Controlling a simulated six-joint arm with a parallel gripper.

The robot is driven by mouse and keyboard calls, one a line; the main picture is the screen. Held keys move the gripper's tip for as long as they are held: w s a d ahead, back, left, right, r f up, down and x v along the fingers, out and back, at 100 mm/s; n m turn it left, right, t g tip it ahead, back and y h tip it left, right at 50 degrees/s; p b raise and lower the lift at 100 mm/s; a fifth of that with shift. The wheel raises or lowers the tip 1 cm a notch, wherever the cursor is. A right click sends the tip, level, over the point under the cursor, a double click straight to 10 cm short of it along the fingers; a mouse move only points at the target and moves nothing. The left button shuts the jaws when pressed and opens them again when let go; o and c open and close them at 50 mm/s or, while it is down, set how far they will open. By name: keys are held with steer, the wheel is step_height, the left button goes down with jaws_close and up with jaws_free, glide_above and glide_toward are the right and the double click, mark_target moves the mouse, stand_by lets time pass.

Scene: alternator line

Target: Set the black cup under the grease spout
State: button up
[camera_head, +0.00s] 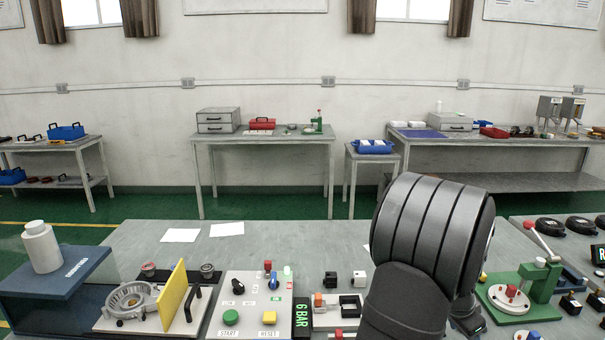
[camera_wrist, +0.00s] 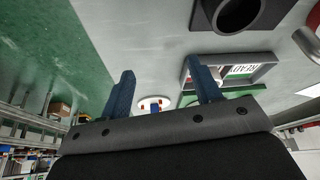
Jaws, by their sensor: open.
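I cannot clearly pick out the black cup in the head view; my own arm covers much of the right of the bench. In the wrist view a dark round-mouthed thing (camera_wrist: 236,14) is cut by the top edge; I cannot tell whether it is the cup.
The near bench holds an alternator housing (camera_head: 130,300), a yellow plate (camera_head: 172,304), a button panel (camera_head: 250,304) and a green press (camera_head: 522,292). White sheets (camera_head: 180,235) lie on bare bench at the back.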

steer(key=shift+f, duration=0.5)
